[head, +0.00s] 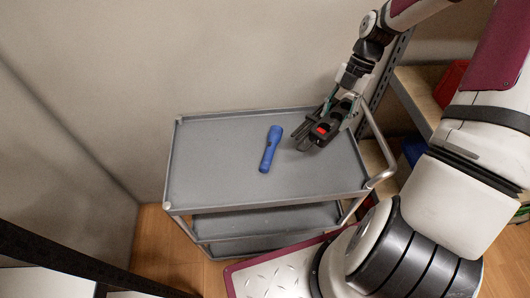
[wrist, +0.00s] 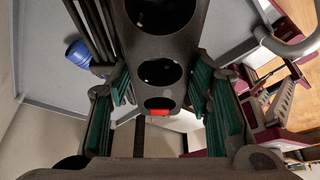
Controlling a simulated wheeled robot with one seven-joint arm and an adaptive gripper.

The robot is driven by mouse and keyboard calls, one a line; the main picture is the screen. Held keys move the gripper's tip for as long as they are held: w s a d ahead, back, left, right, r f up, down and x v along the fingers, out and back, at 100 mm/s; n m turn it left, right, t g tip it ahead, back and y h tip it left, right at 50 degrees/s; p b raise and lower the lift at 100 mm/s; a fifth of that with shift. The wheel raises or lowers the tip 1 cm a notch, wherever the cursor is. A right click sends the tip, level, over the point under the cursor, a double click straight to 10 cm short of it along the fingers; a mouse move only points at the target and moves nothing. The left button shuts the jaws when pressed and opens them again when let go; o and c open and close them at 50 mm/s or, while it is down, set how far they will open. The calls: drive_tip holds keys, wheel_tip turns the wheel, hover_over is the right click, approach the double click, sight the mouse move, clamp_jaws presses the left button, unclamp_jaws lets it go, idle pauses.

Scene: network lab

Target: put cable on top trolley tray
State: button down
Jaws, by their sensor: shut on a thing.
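The cable (head: 320,131) is a black power strip with round sockets, a red switch and dark strands folded beside it. My gripper (head: 343,108) is shut on it, over the right part of the grey top trolley tray (head: 215,180). In the wrist view the strip (wrist: 162,45) lies between the green-padded fingers of my gripper (wrist: 162,85), with the black strands at its upper left. I cannot tell whether the cable touches the tray. Part of the strip is hidden by the fingers.
A blue flashlight (head: 270,149) lies on the top tray, left of the cable; it also shows in the wrist view (wrist: 78,53). The tray's left half is clear. A metal handle (head: 378,150) rises at the right end. Shelving (head: 420,92) stands at right.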

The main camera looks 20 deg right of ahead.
drive_tip(key=shift+s+d+r+n, duration=0.1)
drive_tip(key=shift+s+n, duration=0.1)
drive_tip(key=shift+n, duration=0.2)
drive_tip(key=shift+f, duration=0.2)
wheel_tip(320, 180, down, 10)
drive_tip(key=shift+r, duration=0.15)
drive_tip(key=c, duration=0.8)
unclamp_jaws()
